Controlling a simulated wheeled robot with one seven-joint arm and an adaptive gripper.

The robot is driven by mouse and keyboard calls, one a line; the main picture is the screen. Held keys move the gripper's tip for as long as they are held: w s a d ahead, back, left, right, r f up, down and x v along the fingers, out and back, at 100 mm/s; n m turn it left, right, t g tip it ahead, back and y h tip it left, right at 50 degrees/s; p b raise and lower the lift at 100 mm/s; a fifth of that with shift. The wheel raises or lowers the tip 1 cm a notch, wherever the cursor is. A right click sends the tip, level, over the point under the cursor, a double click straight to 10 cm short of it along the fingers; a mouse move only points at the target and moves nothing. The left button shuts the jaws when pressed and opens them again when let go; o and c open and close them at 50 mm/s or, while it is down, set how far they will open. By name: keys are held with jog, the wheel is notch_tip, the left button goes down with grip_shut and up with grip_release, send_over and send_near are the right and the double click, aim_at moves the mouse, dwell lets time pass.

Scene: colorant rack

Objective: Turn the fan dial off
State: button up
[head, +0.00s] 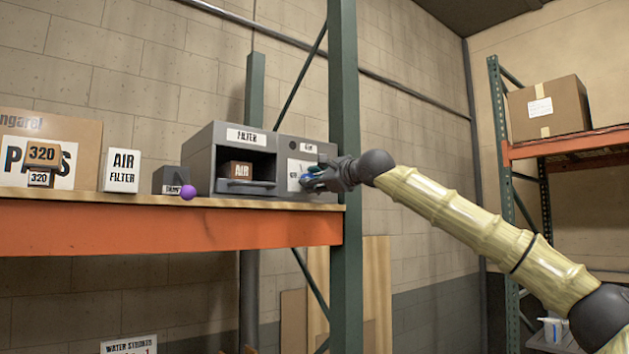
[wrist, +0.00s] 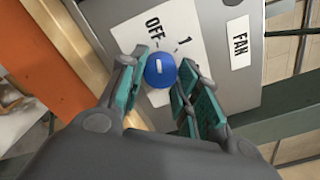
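The fan dial (wrist: 160,70) is a round blue knob with a short white mark on a white plate. In the wrist view its mark stands about upright, below the printed "OFF" and to the left of the "1"; I cannot tell exactly which it points at. My gripper (wrist: 163,75) has its teal-padded fingers on either side of the dial, open around it, with slim gaps seeming to show; contact is unclear. In the head view my gripper (head: 314,180) is at the front of the grey fan unit (head: 310,150), and hides most of the dial.
A green rack post (head: 345,230) stands close beside my gripper. The grey filter housing (head: 232,150), holding a brown "AIR" box (head: 240,168), adjoins on the left. A purple ball (head: 188,192) is at the orange shelf's (head: 160,224) front edge.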

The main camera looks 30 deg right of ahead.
jog(key=o, duration=0.3)
jog(key=shift+d+f, duration=0.1)
jog(key=shift+d, duration=0.05)
jog(key=shift+o, duration=0.2)
jog(key=s+d, duration=0.1)
jog(key=s, duration=1.1)
